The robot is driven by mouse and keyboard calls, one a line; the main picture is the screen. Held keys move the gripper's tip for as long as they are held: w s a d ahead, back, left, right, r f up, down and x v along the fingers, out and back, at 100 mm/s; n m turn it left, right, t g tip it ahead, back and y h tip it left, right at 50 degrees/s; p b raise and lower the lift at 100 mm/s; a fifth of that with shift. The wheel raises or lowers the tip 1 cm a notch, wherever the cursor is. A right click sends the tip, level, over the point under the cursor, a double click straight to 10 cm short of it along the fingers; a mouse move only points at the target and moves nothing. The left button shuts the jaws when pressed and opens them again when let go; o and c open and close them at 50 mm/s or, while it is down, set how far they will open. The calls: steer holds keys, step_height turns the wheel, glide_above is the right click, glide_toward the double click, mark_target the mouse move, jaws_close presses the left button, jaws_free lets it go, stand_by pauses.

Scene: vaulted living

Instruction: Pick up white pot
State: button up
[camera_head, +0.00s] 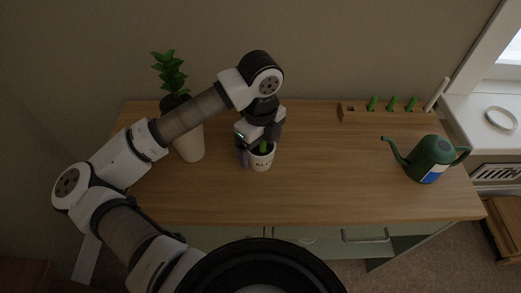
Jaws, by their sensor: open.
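A small white pot (262,162) with dark lettering and a green plant inside stands upright on the wooden cabinet top. My gripper (257,150) points down over this pot, at its rim and plant. The jaws are open, but the fingers are partly hidden, and I cannot tell whether they touch the pot.
A green watering can (432,160) stands at the right of the wooden top (330,175). A wooden holder (385,114) with several green-handled tools is at the back right. The top between the small pot and the watering can is clear. A wall stands behind.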

steer(key=shift+f, duration=0.1)
steer(key=shift+c, duration=0.2)
steer(key=c, duration=1.2)
step_height(320, 180, up, 20)
steer(key=shift+r+b, duration=0.1)
steer(key=shift+b, duration=0.85)
